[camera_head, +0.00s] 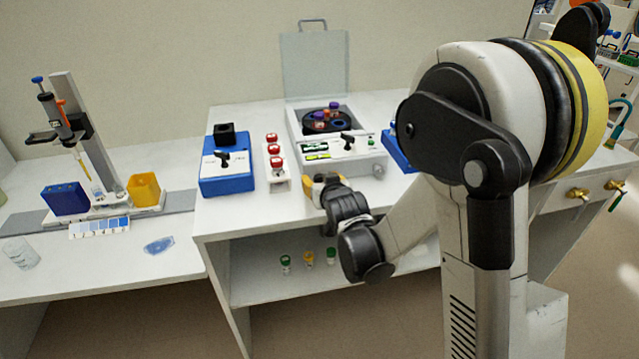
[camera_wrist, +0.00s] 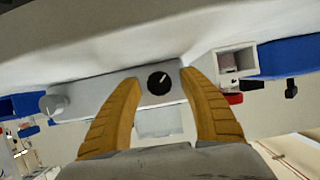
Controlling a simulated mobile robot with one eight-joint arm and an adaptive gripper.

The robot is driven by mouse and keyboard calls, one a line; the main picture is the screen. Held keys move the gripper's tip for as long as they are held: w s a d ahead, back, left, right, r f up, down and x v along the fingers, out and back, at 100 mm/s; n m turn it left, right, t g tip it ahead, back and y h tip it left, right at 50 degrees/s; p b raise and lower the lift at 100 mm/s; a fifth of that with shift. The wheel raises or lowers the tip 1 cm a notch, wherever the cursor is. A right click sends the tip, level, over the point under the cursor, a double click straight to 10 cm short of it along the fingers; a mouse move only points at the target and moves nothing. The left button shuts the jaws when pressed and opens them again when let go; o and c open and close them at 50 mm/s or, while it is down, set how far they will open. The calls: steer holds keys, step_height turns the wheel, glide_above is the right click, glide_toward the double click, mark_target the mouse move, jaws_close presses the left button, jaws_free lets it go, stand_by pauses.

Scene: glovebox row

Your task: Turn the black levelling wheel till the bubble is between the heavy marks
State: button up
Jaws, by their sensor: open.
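The black levelling wheel (camera_wrist: 159,83), a round knob with a white pointer line, is on the front face of the white centrifuge-like device. My gripper (camera_wrist: 161,78) is open, and its yellow fingers appear on either side of the wheel with gaps. I cannot tell whether the fingertips reach it in depth. In the head view my gripper (camera_head: 317,186) is at the device's front edge, and the wheel is hidden there. A green level vial (camera_head: 316,147) lies on the device's top (camera_head: 361,158). Its bubble and marks are too small to read.
A grey knob (camera_head: 378,170) is on the device's right front. A rack of red-capped tubes (camera_head: 279,184) and a blue box (camera_head: 227,177) stand to the left. Another blue device (camera_head: 398,155) stands to the right. Several small capped vials (camera_head: 309,258) are on the shelf below.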

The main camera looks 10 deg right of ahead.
steer(key=shift+w, duration=0.2)
steer(key=shift+c, duration=0.6)
jaws_close()
steer(key=shift+f+n+h, duration=0.1)
steer(key=shift+n+h, duration=0.7)
steer(key=shift+n, duration=0.2)
steer(key=shift+o, duration=0.6)
jaws_free()
steer(key=shift+s, duration=0.15)
